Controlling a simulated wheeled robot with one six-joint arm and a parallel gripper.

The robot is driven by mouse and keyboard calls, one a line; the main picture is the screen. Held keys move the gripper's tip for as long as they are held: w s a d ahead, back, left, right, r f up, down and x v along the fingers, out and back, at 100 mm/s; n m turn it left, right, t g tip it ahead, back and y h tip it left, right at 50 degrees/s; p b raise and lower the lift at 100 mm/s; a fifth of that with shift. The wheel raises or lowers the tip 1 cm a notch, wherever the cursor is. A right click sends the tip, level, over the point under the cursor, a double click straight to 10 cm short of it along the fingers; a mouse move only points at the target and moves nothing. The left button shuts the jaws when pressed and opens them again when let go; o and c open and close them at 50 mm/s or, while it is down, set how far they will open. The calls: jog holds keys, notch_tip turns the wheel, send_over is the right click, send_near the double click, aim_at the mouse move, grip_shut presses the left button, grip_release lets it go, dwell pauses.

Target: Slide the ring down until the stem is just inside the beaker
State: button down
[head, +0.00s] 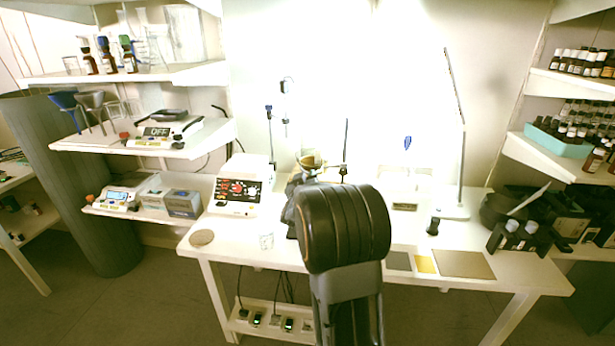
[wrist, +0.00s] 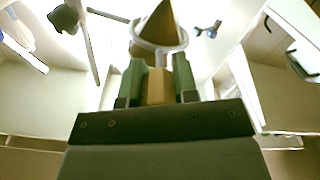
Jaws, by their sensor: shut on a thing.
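A glass funnel (head: 311,158) with brown content shows in the head view just above my arm. In the wrist view a pale ring (wrist: 158,47) sits around a brown cone (wrist: 160,22), which looks like the funnel's content. My gripper (wrist: 159,82) is shut on a tan piece just below the ring, which looks like the ring's holder. A thin dark upright rod (head: 346,140) stands just right of the funnel. The funnel's stem and any beaker under it are hidden behind my arm, so I cannot tell how they line up.
A small clear glass vessel (head: 267,241) stands near the bench's front edge. A lamp-like stand (head: 460,170) and flat plates (head: 464,264) are to the right. The bench's front left is mostly free.

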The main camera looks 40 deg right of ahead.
notch_tip(320, 180, down, 4)
jog(key=shift+f+b, duration=0.2)
jog(key=shift+b, duration=0.85)
jog(key=c, duration=0.9)
grip_release()
jog(key=v, duration=1.4)
jog(key=shift+d+r, duration=0.1)
